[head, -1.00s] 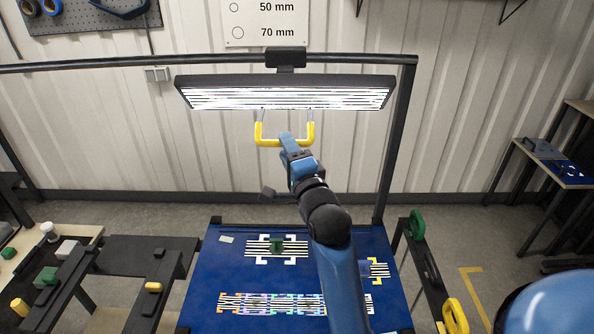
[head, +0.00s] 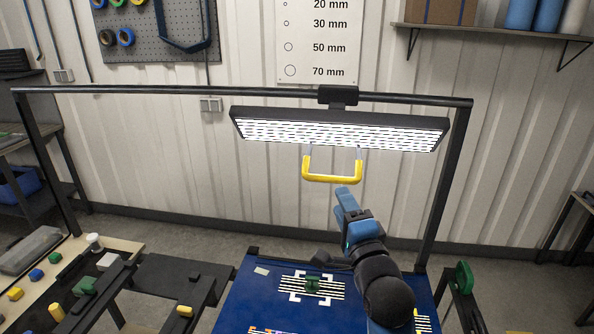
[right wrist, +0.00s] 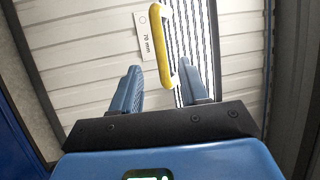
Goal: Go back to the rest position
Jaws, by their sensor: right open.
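My right gripper (head: 343,197) is raised over the far part of the blue table in the head view. It is open and empty, a little below and right of the yellow handle (head: 332,179) hanging under the lit striped lamp (head: 340,134). A gap shows between fingertips and handle. In the right wrist view my right gripper (right wrist: 163,75) has its two blue fingers spread apart. The yellow handle (right wrist: 164,45) shows beyond them, with the striped lamp (right wrist: 182,40) behind it. My left gripper is not in view.
The blue table (head: 250,298) carries a green piece (head: 312,285) on a striped patch. A black frame (head: 445,190) holds the lamp. A side bench (head: 35,295) with small coloured parts stands at left.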

